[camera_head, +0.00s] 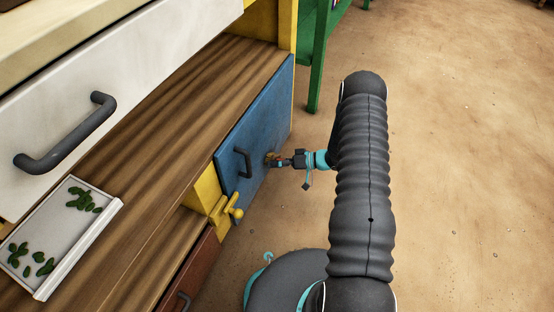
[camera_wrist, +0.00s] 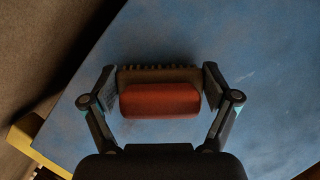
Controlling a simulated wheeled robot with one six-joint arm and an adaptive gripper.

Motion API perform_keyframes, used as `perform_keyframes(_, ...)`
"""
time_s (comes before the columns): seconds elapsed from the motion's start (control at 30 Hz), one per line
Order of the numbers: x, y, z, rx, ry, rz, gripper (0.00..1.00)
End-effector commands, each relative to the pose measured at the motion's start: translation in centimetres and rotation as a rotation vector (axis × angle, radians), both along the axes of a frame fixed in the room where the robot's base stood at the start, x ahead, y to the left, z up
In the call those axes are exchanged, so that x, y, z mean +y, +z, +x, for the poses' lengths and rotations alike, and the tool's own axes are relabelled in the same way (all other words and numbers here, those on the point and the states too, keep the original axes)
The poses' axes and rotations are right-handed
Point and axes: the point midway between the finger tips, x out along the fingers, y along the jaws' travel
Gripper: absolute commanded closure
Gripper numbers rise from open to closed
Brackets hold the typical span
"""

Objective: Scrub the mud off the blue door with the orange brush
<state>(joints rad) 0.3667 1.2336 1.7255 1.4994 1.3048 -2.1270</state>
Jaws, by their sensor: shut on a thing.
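The blue door (camera_head: 262,120) is the front panel of the wooden cabinet, with a dark handle on it. My gripper (camera_head: 284,160) is at the door's face, right of the handle. In the wrist view my gripper (camera_wrist: 160,84) is shut on the orange brush (camera_wrist: 160,101), one finger at each end. The brush's brown bristle side faces the door (camera_wrist: 255,75). I cannot tell whether the bristles touch the door. The door shows only faint pale marks in the wrist view; no clear mud is visible, and the brush hides the part behind it.
A yellow latch (camera_head: 232,210) sits on the frame left of the door. A tray with green leaves (camera_head: 106,221) lies on the wooden top at left. A white drawer (camera_head: 130,65) with a dark handle is above. A green leg (camera_head: 318,65) stands behind; sandy floor at right is free.

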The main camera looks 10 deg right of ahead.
Motion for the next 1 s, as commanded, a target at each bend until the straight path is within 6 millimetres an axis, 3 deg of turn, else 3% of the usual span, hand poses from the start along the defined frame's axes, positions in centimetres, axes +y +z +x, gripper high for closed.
perform_keyframes(0.53,0.7,1.1,-0.3,-0.001,0.001,-0.001,0.64)
perform_keyframes(1.0,-0.8,1.2,2.5,-0.004,0.003,-0.002,0.64)
